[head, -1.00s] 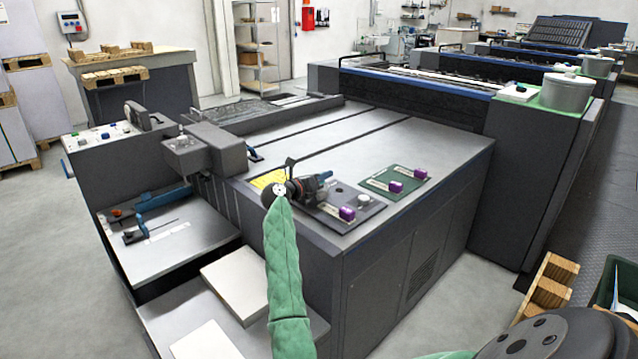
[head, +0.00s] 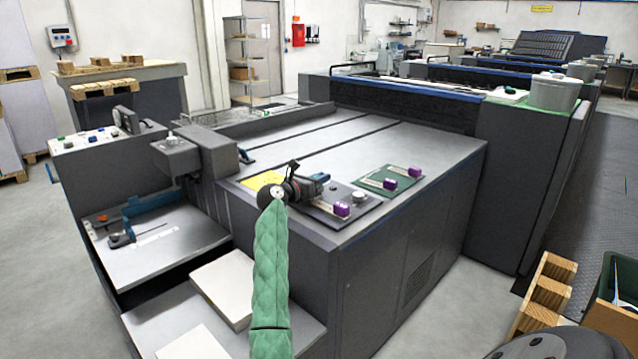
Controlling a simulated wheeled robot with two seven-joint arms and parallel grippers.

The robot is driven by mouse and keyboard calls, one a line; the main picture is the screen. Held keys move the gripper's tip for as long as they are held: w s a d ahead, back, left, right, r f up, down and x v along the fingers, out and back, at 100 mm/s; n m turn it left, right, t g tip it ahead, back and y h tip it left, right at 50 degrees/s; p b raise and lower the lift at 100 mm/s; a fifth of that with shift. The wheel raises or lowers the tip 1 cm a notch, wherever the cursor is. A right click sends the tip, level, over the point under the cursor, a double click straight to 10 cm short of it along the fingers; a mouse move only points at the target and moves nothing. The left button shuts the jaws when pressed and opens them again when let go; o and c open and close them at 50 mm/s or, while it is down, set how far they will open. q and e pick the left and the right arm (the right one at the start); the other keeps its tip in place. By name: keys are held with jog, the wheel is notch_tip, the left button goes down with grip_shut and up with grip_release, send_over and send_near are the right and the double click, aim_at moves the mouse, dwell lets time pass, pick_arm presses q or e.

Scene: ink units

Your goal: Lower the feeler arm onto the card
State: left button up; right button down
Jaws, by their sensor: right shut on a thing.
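My right arm, in a green sleeve, reaches up from the bottom of the head view to the machine's flat top. My right gripper (head: 303,187) is dark and sits low over a dark grey plate (head: 367,208) near the front edge. It is shut on a small part, apparently the feeler arm, which the gripper mostly hides. A thin dark piece (head: 293,167) stands up beside the gripper. A yellow card (head: 262,181) lies just left of the gripper, partly covered. I cannot tell whether the feeler arm touches it. My left gripper is out of view.
The grey plate bears a purple block (head: 342,208) and a round knob (head: 358,196). A green plate (head: 373,178) with purple blocks lies to its right. A grey boxy unit (head: 190,155) rises on the left. The machine top (head: 420,145) behind is clear.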

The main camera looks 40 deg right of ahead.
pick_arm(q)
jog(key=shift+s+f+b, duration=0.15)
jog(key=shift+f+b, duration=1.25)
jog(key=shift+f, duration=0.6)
pick_arm(e)
jog(key=shift+s+f+m, duration=0.25)
jog(key=shift+f+m, duration=0.25)
jog(key=shift+m, duration=0.4)
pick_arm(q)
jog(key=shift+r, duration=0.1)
pick_arm(e)
jog(key=shift+f, duration=0.1)
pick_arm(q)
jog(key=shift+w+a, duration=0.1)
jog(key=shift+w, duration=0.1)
pick_arm(e)
jog(key=c, duration=1.4)
grip_release()
jog(key=shift+c, duration=0.2)
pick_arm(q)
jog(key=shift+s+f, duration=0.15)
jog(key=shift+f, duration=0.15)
pick_arm(e)
jog(key=shift+s+a, duration=0.15)
jog(key=shift+a, duration=1.85)
jog(key=shift+s+a, duration=0.15)
jog(key=shift+a, duration=1.8)
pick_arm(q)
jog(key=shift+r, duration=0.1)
